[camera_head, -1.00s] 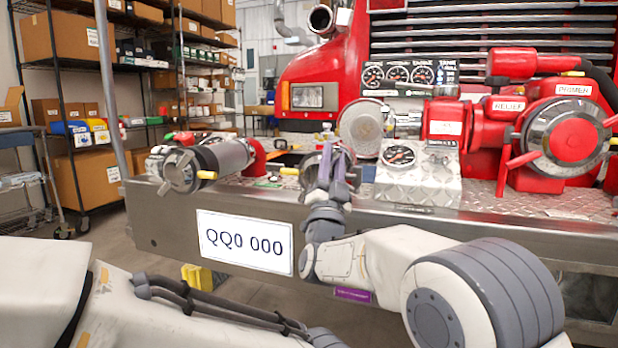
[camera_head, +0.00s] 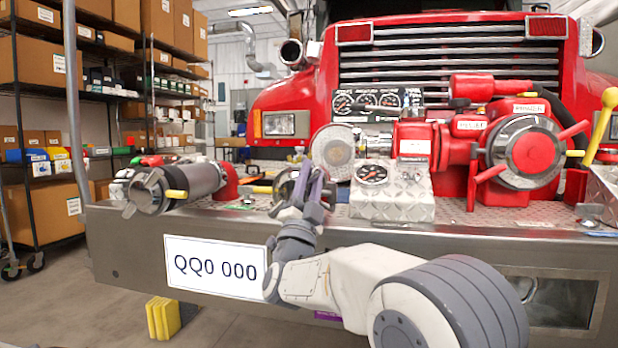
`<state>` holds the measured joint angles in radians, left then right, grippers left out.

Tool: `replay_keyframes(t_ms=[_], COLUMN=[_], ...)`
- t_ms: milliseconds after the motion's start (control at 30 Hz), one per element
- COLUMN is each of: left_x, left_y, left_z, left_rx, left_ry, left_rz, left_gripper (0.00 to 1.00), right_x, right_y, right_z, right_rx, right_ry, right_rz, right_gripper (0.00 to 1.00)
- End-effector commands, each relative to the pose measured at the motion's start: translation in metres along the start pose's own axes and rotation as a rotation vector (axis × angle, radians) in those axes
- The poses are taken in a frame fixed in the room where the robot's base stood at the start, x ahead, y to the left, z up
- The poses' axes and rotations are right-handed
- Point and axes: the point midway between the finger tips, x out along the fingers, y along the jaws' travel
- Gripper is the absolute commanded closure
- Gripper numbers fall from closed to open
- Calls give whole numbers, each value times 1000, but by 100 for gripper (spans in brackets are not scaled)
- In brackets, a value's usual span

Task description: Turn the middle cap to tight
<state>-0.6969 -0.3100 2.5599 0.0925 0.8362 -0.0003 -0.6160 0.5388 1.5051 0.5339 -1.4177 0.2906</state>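The middle cap (camera_head: 284,184) is a round metal cap on the bumper deck, mostly hidden behind my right gripper. My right gripper (camera_head: 312,172) reaches up from below, with its grey-purple fingers in front of the cap. The fingers overlap the cap in the picture, and I cannot tell whether they grip it. The left cap (camera_head: 147,191) is a lugged metal cap on a silver cylinder with a yellow handle. The right cap (camera_head: 536,152) is red with a metal ring, on the red pump. My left gripper is not in view.
The steel bumper (camera_head: 135,250) with a licence plate (camera_head: 212,267) spans the front below the caps. A gauge box (camera_head: 392,203) stands just right of the middle cap. Shelves with boxes (camera_head: 52,135) stand at left. The floor at lower left is clear around a yellow block (camera_head: 163,317).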

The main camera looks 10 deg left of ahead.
Motion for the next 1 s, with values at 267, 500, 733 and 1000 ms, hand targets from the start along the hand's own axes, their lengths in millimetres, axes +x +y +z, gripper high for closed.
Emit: replay_keyframes(t_ms=[267, 500, 733, 1000], left_x=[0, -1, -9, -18], left_y=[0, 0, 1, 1], left_z=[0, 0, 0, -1], left_rx=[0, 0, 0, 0], left_ry=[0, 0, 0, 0], left_rz=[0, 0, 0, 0], left_gripper=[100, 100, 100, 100], right_x=[-1, -3, -37, -88], right_y=[2, 1, 0, 0], right_z=[3, 2, 2, 2], right_rx=[-2, -2, -2, -2], right_ry=[-8, -5, -11, -10], right_rz=[4, 2, 4, 3], right_gripper=[43, 43, 43, 43])
